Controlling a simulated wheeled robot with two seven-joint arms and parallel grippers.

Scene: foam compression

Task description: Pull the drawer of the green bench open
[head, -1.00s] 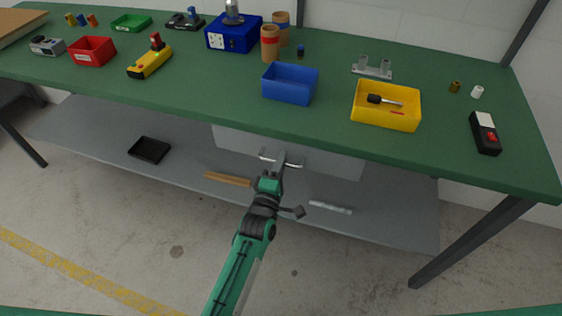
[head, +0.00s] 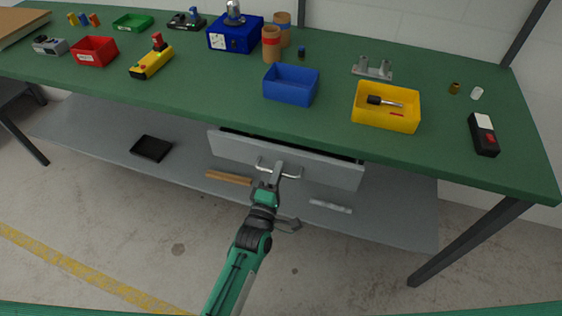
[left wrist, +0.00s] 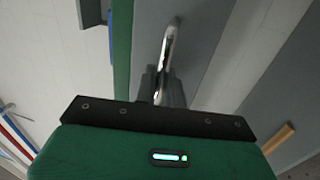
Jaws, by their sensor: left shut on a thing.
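The green bench (head: 215,93) has a grey drawer (head: 325,172) under its top. The drawer stands out a little from the bench, with a dark gap along its top edge. A metal bar handle (head: 293,176) is on the drawer front. My left gripper (head: 278,170) is shut on the handle near its middle. In the left wrist view the handle (left wrist: 170,45) runs between the fingers (left wrist: 160,85), and the drawer front (left wrist: 205,30) is beyond. The inside of the drawer is hidden. My right gripper is not in view.
A grey lower shelf (head: 90,125) carries a black tray (head: 151,148), a wooden strip (head: 228,178) and a light bar (head: 330,206). On the bench top are a blue bin (head: 291,85), a yellow bin (head: 386,107) and several tools. The floor in front is clear.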

